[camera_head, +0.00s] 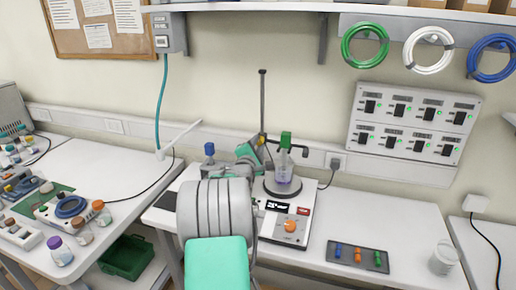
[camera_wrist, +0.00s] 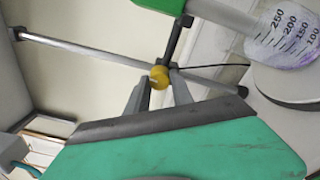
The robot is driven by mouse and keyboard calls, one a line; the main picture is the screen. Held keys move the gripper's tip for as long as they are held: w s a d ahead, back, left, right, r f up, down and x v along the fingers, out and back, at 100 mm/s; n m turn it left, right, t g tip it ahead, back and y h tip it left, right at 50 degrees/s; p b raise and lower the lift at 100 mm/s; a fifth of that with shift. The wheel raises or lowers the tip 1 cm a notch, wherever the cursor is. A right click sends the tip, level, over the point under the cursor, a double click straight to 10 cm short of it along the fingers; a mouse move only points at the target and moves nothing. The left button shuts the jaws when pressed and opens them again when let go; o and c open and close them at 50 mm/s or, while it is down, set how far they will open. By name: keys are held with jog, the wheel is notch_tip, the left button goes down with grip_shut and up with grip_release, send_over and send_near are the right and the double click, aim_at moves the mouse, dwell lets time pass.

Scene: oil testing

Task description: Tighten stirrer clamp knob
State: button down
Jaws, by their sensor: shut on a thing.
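The yellow clamp knob (camera_wrist: 159,76) sits where a metal rod and a dark clamp arm cross in the wrist view. My gripper (camera_wrist: 158,84) is shut on the knob, with its two grey fingertips at its lower sides. In the head view my gripper (camera_head: 263,151) reaches the stirrer stand (camera_head: 262,105), a dark upright rod. My arm hides part of the stand.
A blue-capped bottle (camera_head: 209,158) stands left of the stand. The switch panel (camera_head: 414,120) is on the wall behind. Bench space between base and tray is clear.

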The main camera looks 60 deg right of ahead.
jog(key=m+b, duration=0.1)
jog(key=b, duration=0.1)
jog(key=f+m+b, duration=0.1)
jog(key=m+b, duration=0.1)
jog(key=b, duration=0.1)
jog(key=m+b, duration=0.5)
jog(key=b, duration=0.2)
jog(key=m+b, duration=0.5)
jog(key=b, duration=0.3)
jog(key=shift+g+h, duration=0.3)
jog(key=shift+h, duration=0.1)
jog(key=shift+w+r+m+b, duration=0.1)
jog(key=shift+r+m+b, duration=0.05)
jog(key=shift+m+b, duration=1.9)
jog(key=shift+m+p, duration=0.3)
jog(key=shift+m, duration=0.05)
jog(key=c, duration=1.5)
grip_release()
jog(key=shift+c, duration=0.2)
jog(key=o, duration=0.4)
jog(key=shift+r, duration=0.25)
jog(key=shift+o, duration=0.2)
jog(key=shift+a, duration=0.15)
